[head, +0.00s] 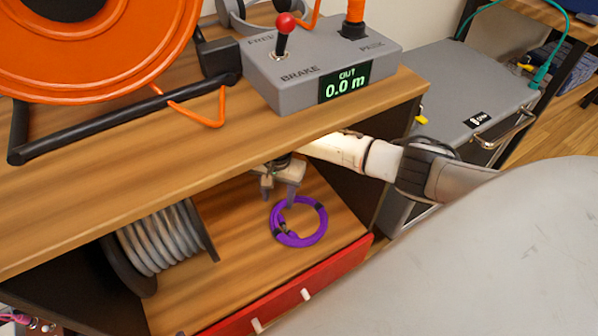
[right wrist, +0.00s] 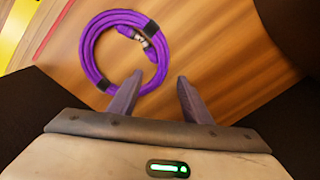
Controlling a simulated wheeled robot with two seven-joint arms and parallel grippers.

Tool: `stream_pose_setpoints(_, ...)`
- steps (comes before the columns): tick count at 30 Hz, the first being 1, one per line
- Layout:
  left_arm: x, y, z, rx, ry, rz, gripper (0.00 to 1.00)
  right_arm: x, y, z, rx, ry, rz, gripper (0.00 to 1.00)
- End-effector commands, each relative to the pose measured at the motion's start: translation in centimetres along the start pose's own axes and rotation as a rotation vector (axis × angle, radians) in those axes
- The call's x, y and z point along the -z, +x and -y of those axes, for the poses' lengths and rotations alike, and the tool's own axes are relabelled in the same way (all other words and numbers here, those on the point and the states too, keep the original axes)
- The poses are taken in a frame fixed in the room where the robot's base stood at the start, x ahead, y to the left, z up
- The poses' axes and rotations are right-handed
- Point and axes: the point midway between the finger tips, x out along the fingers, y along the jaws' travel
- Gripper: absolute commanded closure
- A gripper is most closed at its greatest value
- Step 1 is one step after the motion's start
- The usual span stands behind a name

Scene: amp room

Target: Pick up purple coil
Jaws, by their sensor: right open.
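The purple coil (head: 322,223) lies flat on the wooden lower shelf, a ring of cable with black ties and metal connectors. In the right wrist view the coil (right wrist: 88,52) fills the upper left. My left gripper is not in view.
The wooden upper shelf (head: 205,123) overhangs the arm and carries a grey control box (head: 295,75) and an orange reel (head: 90,35). A grey hose reel (head: 160,243) stands left of the coil. A red edge (head: 300,285) borders the lower shelf. A grey case (head: 450,88) stands right.

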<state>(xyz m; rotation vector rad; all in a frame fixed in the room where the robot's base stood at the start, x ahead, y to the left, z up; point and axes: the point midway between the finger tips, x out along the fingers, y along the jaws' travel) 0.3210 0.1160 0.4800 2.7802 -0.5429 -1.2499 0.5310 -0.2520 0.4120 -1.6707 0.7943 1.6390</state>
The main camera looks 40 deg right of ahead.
Motion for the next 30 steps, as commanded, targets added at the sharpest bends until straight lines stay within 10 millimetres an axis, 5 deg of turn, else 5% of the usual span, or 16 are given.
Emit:
stream_pose_setpoints(6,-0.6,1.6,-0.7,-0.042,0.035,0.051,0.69,0.2,3.8,-0.3,0.0,0.0,-0.001,0.55)
stream_pose_setpoints(16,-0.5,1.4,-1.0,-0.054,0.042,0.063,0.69,0.2,4.2,-0.3,0.0,-0.001,-0.002,0.55)
stream_pose_setpoints(24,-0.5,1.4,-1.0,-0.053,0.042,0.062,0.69,0.2,4.2,-0.3,0.0,-0.001,-0.002,0.99)
stream_pose_setpoints(30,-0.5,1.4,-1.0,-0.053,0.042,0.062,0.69,0.2,4.1,-0.2,0.001,-0.001,-0.002,1.0)
